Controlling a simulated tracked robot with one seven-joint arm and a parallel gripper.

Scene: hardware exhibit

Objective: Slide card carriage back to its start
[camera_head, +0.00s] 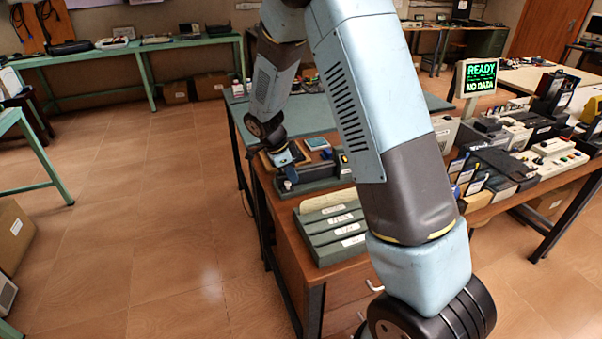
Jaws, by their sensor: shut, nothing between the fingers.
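My arm reaches across the picture and down to the workbench. My gripper (289,169) is small and far off at its end, with the fingers shut and nothing seen held in them. It is low over the left edge of the bench, by a dark grey-green device (318,182) with a long flat body. The card carriage cannot be made out for certain; it may be part of this device. I cannot tell whether the fingers touch the device. My own arm link hides the device's right end.
A rack of grey-green labelled trays (333,229) stands nearer on the bench. A small teal-topped box (317,143) lies behind the device. Several machines crowd the right side. The floor at left (150,220) is clear.

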